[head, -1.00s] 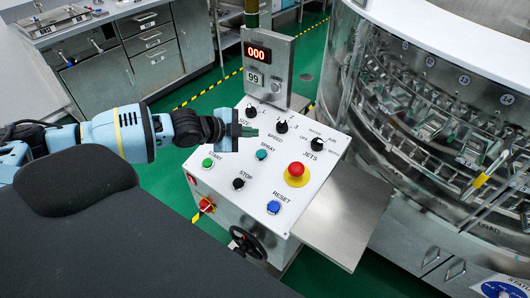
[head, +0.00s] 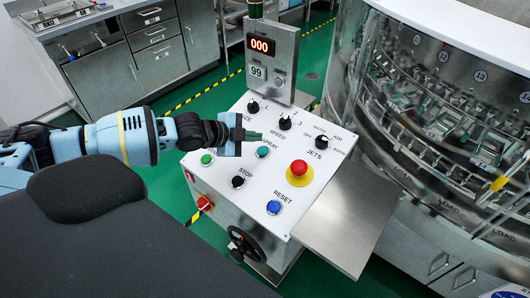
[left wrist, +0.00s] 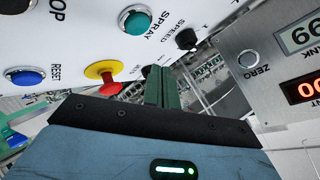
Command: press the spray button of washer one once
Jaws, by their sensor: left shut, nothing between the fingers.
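The spray button (head: 263,152) is a teal round button on the white sloped control panel (head: 262,183), with the word SPRAY above it. My left gripper (head: 256,135) is shut and empty, its dark green fingertips just above and left of the spray button in the head view. In the left wrist view the shut fingers (left wrist: 158,86) point past the panel, and the spray button (left wrist: 135,19) lies above and left of them. The fingers look apart from the button; the exact gap is hard to tell. My right gripper is not in view.
Near the spray button are the green start button (head: 207,159), black stop button (head: 238,182), blue reset button (head: 273,207), red emergency knob (head: 299,168) and black speed knob (head: 285,122). A display post (head: 271,62) reading 000 stands behind. The glass washer (head: 440,110) is at right.

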